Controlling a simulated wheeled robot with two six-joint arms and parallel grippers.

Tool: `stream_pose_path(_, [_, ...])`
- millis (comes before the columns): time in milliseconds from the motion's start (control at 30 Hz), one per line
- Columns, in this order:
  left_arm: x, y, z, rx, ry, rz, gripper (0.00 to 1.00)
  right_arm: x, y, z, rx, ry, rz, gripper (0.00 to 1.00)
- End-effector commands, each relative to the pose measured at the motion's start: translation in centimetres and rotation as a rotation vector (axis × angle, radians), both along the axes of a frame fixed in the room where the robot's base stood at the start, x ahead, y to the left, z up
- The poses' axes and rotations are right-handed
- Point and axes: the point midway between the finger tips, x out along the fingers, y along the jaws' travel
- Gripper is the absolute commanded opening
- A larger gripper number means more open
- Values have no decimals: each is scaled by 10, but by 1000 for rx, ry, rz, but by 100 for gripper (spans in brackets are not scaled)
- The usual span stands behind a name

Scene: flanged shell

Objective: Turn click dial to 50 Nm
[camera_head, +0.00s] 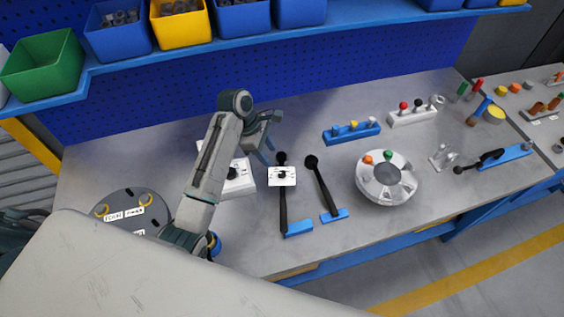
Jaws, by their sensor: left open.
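A white box (243,185) with a dark round dial (232,174) stands on the bench, partly hidden behind my left arm. A small white plate (282,176) with a dark mark in its middle is at a black-handled tool (283,212). I cannot tell which of these is the click dial, and no setting is readable. My left gripper (266,150) is open, above and to the right of the white box in the picture. I see nothing between its fingers. My right gripper is not in view.
A second black-handled tool (322,185) lies right of the first. A round white flanged shell (386,192) stands further right. Behind are a blue peg holder (337,138) and a white peg holder (401,121). A dark labelled disc (128,205) is at left. The front right bench is clear.

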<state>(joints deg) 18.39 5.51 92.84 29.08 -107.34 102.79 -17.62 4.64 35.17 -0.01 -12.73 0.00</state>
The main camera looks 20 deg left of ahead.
Motion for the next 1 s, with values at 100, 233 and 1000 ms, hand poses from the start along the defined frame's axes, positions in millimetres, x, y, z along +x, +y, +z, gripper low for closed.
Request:
stream_pose_path(100, [0, -10, -21, -3, 5, -1, 45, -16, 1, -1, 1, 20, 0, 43])
stream_pose_path(233, [1, -20, -44, -3, 5, -1, 45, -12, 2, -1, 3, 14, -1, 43])
stream_pose_path(1000, [4, -36, -86, -1, 0, -1, 25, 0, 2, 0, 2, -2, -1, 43])
